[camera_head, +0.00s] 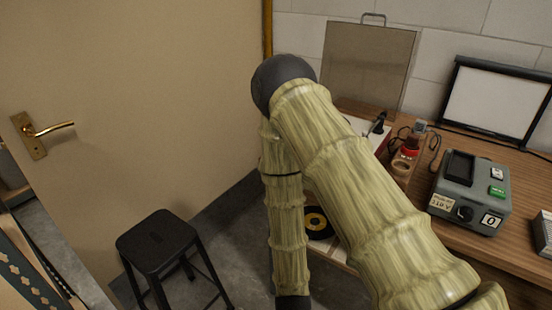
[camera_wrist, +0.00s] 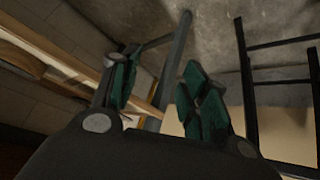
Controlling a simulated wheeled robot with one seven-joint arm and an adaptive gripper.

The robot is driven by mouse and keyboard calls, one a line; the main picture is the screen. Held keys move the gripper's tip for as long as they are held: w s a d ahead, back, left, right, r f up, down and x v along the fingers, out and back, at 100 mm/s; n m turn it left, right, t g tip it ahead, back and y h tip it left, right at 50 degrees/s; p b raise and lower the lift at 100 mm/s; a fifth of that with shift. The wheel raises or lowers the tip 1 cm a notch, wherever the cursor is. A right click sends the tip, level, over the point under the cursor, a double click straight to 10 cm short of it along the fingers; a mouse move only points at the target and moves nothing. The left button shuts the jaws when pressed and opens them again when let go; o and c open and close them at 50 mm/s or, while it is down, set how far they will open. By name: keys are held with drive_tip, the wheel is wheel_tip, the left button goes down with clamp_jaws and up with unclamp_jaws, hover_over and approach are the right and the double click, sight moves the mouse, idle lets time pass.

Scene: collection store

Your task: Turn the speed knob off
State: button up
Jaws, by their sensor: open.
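A grey-green device (camera_head: 455,189) stands on the wooden bench at the right in the head view. Its front has a dark round knob (camera_head: 464,214) between a pale label and a white "0" plate. A turntable-like unit (camera_head: 358,128) with a raised smoky lid stands farther back, largely hidden by my arm. I cannot tell which of them bears the speed knob. My gripper (camera_wrist: 162,87) is open in the wrist view, with nothing between its green pads. It is out of sight in the head view, where my arm bends down toward the floor, away from the bench.
A black stool (camera_head: 157,242) stands on the floor at the left, before a door with a brass handle (camera_head: 45,132). A red-topped jar (camera_head: 405,153) and cables are near the device. A dark record with a yellow label (camera_head: 316,222) lies low behind my arm.

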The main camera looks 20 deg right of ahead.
drive_tip(key=w+a+r+m+t+h, duration=0.3)
drive_tip(key=w+r+t+h, duration=0.2)
drive_tip(key=w+r, duration=1.1)
drive_tip(key=w+a+r+m+h, duration=0.1)
drive_tip(key=a+r+m+h, duration=0.15)
drive_tip(key=r, duration=0.65)
drive_tip(key=a+r+m+h, duration=0.2)
drive_tip(key=r+m+h, duration=0.1)
drive_tip(key=r, duration=0.5)
drive_tip(key=b+x, duration=0.1)
drive_tip(key=x, duration=1)
drive_tip(key=shift+r, duration=0.25)
drive_tip(key=shift+d, duration=0.15)
drive_tip(key=shift+c, duration=0.4)
clamp_jaws()
drive_tip(key=shift+r+n, duration=0.1)
drive_tip(key=shift+n, duration=0.15)
